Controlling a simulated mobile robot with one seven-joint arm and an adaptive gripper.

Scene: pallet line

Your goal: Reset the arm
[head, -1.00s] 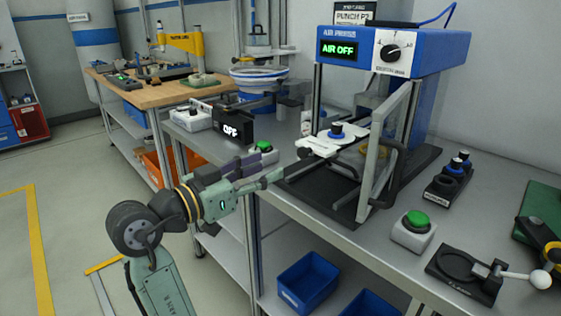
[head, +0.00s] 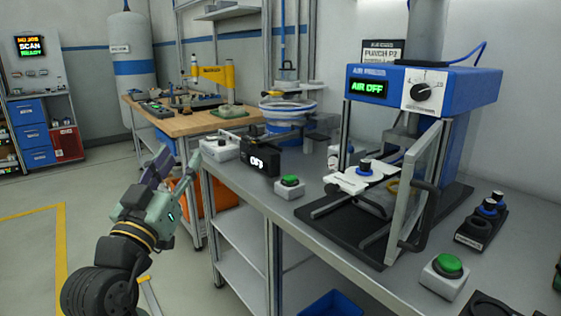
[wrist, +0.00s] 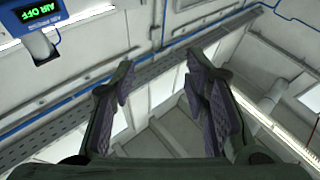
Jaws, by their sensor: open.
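My gripper (head: 176,170) is at the left of the head view, raised over the floor in front of the bench and clear of it. In the wrist view its two fingers (wrist: 161,95) stand apart with nothing between them. The wrist camera looks up at the wall and ceiling. The blue air press (head: 424,88) stands on the bench to the right, its display reading AIR OFF. The corner of the press display (wrist: 38,13) also shows in the wrist view.
A wooden table (head: 180,122) stands behind. Open floor lies at left. A blue bin (head: 334,304) sits below the bench.

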